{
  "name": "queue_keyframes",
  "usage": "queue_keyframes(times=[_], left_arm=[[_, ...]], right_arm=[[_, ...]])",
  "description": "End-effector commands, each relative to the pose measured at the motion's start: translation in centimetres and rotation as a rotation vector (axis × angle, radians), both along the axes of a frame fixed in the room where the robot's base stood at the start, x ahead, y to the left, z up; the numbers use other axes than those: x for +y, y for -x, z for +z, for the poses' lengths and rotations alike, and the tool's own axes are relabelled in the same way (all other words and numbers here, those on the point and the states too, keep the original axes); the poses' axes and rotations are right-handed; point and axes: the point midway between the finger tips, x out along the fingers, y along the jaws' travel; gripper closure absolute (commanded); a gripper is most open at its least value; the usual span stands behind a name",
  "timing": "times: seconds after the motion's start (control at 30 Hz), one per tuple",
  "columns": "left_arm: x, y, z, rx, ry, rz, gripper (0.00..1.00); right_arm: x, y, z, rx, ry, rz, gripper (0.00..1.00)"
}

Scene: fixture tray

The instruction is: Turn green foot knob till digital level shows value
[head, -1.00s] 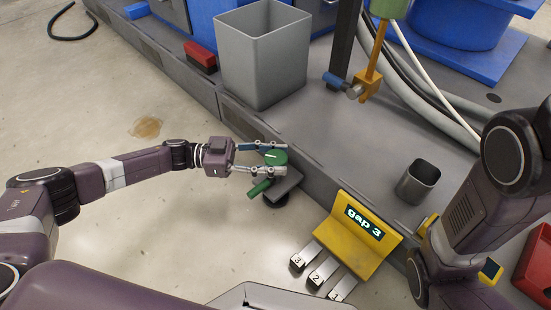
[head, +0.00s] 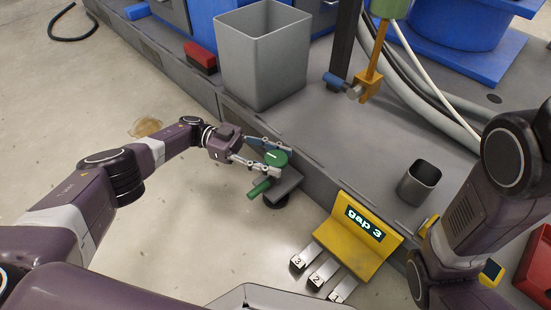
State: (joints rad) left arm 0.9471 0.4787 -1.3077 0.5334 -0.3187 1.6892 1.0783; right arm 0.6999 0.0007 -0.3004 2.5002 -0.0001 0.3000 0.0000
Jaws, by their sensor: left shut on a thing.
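The green foot knob (head: 276,158) has a small white mark on top and stands on a dark grey foot bracket (head: 286,182) at the plinth's edge. My left gripper (head: 277,160) is shut on the knob, one finger on each side, reaching in from the upper left. A green handle (head: 258,189) sticks out at the lower left of the bracket. A yellow stand (head: 364,246) carries a display reading "gap 3". I cannot make out a level value. My right arm is at the right, with its gripper out of sight.
Metal strips marked 3 (head: 303,257), 2 (head: 321,273) and 1 (head: 343,290) lie before the stand. A large grey bin (head: 262,60) and a small grey cup (head: 419,183) stand on the plinth. A small yellow-edged dark screen (head: 491,270) shows beside my right arm.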

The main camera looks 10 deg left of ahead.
Motion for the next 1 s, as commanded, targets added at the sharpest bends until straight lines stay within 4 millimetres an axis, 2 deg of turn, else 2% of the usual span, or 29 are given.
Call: queue_keyframes(times=[0.77, 0.8, 0.93, 1.0], left_arm=[[-0.23, 0.12, 0.07, -0.003, 0.005, -0.041, 0.83], [-0.23, 0.12, 0.07, -0.003, 0.005, -0.041, 0.56], [-0.19, 0.09, 0.05, -0.002, 0.004, -0.039, 0.42], [-0.15, 0.08, 0.04, -0.003, 0.003, -0.038, 0.4]], right_arm=[[-0.02, 0.01, -0.01, 0.0, 0.0, 0.0, 0.67], [-0.03, 0.01, -0.01, 0.0, -0.001, 0.0, 0.67], [-0.03, 0.01, -0.01, 0.0, -0.001, 0.0, 0.67], [-0.03, 0.01, -0.01, 0.0, -0.001, 0.0, 0.67]])
